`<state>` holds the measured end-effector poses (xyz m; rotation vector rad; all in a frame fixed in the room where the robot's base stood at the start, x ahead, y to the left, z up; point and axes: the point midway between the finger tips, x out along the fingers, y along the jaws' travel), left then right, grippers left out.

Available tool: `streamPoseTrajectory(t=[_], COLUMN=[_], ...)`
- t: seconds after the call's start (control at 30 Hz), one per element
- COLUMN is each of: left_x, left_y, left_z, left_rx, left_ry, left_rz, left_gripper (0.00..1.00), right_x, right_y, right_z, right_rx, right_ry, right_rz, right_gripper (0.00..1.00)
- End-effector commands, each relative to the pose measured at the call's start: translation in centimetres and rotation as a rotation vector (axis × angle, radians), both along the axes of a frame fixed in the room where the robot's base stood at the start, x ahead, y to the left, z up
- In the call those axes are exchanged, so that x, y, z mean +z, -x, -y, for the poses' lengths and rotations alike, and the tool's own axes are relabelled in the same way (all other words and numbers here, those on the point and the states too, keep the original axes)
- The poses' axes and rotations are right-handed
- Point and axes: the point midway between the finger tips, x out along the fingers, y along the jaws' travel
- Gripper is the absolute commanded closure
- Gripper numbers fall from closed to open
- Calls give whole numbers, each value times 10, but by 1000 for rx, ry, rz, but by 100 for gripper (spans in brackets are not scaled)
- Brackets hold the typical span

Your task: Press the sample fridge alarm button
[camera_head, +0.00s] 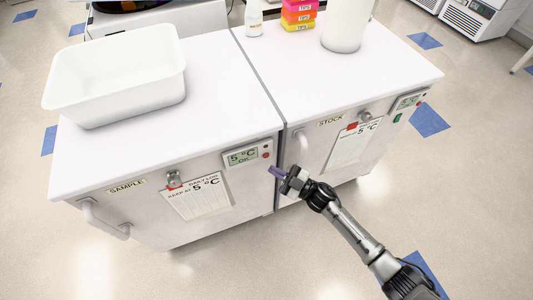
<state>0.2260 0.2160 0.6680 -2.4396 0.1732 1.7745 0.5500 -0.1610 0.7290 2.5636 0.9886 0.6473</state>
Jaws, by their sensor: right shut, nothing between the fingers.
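The sample fridge (155,225) is the left white cabinet, with a SAMPLE label (127,187) on its front. Its control panel (248,154) at the upper right of the front reads 5 °C OK. A small red button (265,155) shows at the panel's right side, with another small round spot above it. My right gripper (274,171) is shut and empty, its tips just below and right of that red button, apart from it in the picture. The exact depth gap is hard to tell. My left gripper is not in view.
The stock fridge (375,70) stands to the right with its own panel (408,102) and red button. A white tub (118,80) sits on the sample fridge. Tip boxes (298,15), a bottle (253,18) and a white cylinder (345,25) stand at the back. Floor in front is clear.

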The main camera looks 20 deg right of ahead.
Motion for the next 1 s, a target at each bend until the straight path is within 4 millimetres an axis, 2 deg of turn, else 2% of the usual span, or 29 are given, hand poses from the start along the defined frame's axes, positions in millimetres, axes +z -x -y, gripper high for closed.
streamPoseTrajectory(t=[0.03, 0.33, 1.0], left_x=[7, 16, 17], left_y=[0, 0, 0], left_z=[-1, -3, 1], left_rx=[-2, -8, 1], left_ry=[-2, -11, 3], left_rz=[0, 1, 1], left_gripper=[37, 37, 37], right_x=[3, 1, 0], right_y=[6, 26, 28], right_z=[0, 1, 2], right_rx=[0, -1, 0], right_ry=[-1, 0, 1], right_rz=[-2, -2, -1], right_gripper=[100, 100, 100])
